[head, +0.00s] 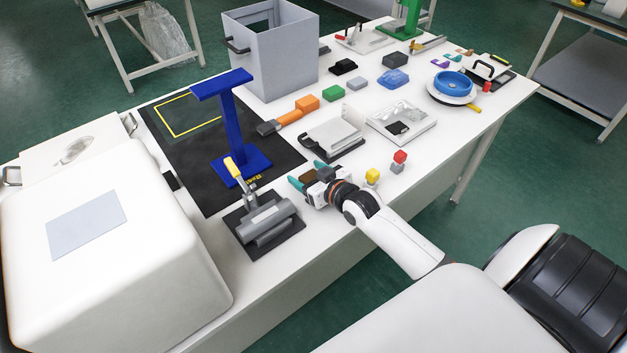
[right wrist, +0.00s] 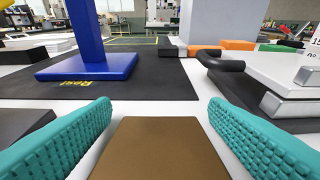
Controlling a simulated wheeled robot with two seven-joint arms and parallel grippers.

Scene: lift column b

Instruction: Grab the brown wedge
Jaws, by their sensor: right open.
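The brown wedge (right wrist: 160,150) shows in the right wrist view as a flat brown face at the bottom middle, between the teal fingers of my right gripper (right wrist: 160,112). Narrow gaps show between it and the fingers. Its near end is cut off by the picture edge. In the head view my right gripper (head: 308,175) is open, low over the white table's front part. The wedge is mostly hidden there by the gripper. My left gripper is in neither view.
A blue stand (head: 233,130) rises from the black mat (head: 190,160) beyond the gripper. A grey clamp block (head: 266,222) is to the left. A scale-like device (head: 333,138) is behind, and yellow (head: 372,175) and red (head: 399,157) knobs are to the right.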

